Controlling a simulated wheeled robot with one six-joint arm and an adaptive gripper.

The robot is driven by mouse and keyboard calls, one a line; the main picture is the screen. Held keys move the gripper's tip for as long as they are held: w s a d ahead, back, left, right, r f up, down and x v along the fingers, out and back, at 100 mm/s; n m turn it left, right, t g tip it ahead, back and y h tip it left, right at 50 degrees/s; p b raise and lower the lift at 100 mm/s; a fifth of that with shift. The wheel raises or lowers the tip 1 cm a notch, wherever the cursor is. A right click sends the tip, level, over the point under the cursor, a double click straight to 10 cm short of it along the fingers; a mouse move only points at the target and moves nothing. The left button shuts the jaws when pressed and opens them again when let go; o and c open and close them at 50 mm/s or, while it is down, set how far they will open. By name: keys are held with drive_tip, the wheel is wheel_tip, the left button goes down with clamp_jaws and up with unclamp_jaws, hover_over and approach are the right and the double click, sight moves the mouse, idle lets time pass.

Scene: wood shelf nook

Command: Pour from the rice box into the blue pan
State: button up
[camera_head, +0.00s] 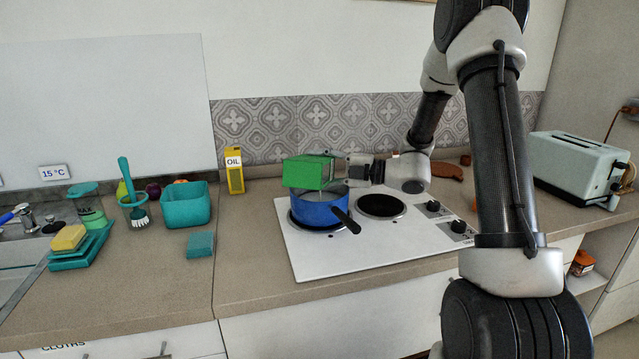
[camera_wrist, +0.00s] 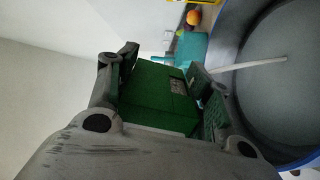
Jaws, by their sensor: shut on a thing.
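The green rice box (camera_head: 308,171) lies on its side over the blue pan (camera_head: 318,211), which stands on the left burner of the hob. My gripper (camera_head: 343,170) is shut on the box from the right. In the wrist view the box (camera_wrist: 155,92) sits between both fingers of my gripper (camera_wrist: 163,80). The pan (camera_wrist: 275,100) fills the right of that view, with a grey inside. A thin pale streak (camera_wrist: 250,65) runs from near the box into the pan. The box's mouth is hidden in the wrist view.
The pan's black handle (camera_head: 345,220) points to the front right. A yellow oil carton (camera_head: 235,172) stands behind and left. A teal bin (camera_head: 185,204) and sponge (camera_head: 201,245) are farther left. A toaster (camera_head: 578,167) stands right. The right burner (camera_head: 381,205) is empty.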

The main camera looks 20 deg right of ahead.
drive_tip(key=shift+r+m, duration=0.15)
drive_tip(key=shift+m, duration=0.35)
idle(0.4)
drive_tip(key=shift+p, duration=0.65)
idle(4.7)
